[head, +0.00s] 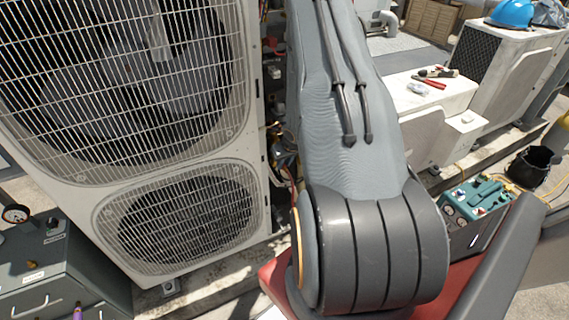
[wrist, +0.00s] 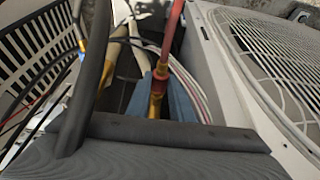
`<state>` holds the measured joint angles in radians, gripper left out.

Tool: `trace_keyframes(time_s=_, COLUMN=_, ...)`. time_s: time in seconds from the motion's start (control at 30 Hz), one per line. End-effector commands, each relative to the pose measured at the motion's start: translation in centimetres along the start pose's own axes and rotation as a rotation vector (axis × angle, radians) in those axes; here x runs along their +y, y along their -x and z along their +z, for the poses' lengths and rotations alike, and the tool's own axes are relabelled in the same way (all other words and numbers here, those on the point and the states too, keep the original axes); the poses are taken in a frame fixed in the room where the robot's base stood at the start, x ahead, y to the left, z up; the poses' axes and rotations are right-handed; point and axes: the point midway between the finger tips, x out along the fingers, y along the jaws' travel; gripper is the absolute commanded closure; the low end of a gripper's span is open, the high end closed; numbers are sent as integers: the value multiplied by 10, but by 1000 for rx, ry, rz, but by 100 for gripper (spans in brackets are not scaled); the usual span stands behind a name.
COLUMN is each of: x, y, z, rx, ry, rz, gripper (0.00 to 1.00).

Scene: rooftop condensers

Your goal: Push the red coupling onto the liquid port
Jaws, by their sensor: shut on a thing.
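In the wrist view, my gripper (wrist: 160,98) has its blue-grey fingers shut on the red coupling (wrist: 160,74). Brass shows below the red part, between the fingers. A red hose (wrist: 173,35) runs from the coupling toward the top of the picture. I cannot make out the liquid port in either view, nor whether the coupling touches anything. In the head view my own arm hides the gripper and the coupling.
A large condenser (head: 75,175) with two fan grilles stands at left, its side open with wiring and pipes. A grey case (head: 62,270) with a gauge is at lower left. A teal machine (head: 478,208) and black bucket (head: 530,167) stand at right. Cables cross the wrist view's left.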

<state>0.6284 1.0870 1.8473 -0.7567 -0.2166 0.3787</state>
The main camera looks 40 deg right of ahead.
Motion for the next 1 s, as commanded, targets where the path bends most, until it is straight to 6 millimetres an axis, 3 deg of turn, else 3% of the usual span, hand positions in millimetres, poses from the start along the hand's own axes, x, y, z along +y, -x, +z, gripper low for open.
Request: trace_keyframes(time_s=1.0, x=0, y=-2, z=-6, rx=0, ry=1, rz=0, gripper=100)
